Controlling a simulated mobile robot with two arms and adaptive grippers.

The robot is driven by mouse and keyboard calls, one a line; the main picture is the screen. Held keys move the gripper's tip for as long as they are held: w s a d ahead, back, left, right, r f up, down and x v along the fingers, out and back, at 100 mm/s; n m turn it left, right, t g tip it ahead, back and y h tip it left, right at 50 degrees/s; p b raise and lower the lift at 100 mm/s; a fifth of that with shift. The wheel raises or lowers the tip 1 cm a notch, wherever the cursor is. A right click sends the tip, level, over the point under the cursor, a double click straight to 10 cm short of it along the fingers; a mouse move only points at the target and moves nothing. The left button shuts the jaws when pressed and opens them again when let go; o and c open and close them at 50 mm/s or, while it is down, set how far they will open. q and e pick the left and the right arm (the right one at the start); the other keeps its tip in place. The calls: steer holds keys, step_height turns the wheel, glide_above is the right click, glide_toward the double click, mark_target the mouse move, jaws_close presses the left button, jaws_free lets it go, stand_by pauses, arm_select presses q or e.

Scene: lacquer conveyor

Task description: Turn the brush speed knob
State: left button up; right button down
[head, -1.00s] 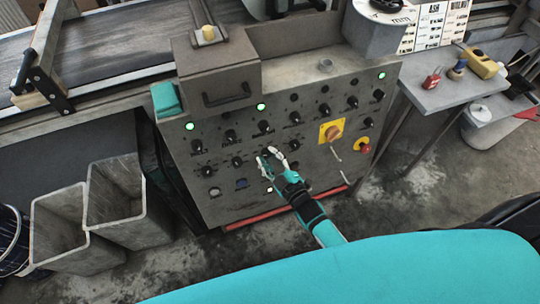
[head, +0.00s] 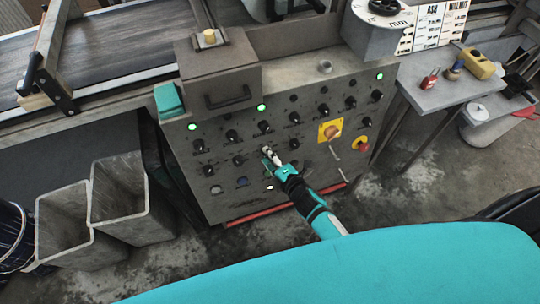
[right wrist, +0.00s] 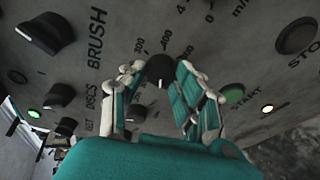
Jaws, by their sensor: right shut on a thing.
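The grey control panel (head: 225,185) carries rows of black knobs. In the right wrist view a round black knob (right wrist: 160,69) with a white pointer mark sits between the fingers of my right gripper (right wrist: 160,80). Printed scale numbers and the word BRUSH stand beside it. The pointer mark points down in this view, toward my palm. My right gripper is shut on this knob. In the head view the gripper (head: 269,154) is at the middle of the panel, and its fingers hide the knob. My left gripper is not in view.
Other black knobs (right wrist: 45,34) are close on the left in the wrist view. A green START button (right wrist: 233,93) and a STOP button (right wrist: 297,36) are to the right. A red emergency button (head: 361,144) is on the panel's right. Two grey bins (head: 120,205) stand left.

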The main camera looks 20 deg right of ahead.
steer(key=shift+n+g, duration=0.3)
steer(key=shift+n, duration=0.9)
steer(key=shift+h, duration=0.3)
steer(key=c, duration=1)
jaws_free()
steer(key=shift+o, duration=0.2)
steer(key=v, duration=1.2)
steer(key=shift+f, duration=0.1)
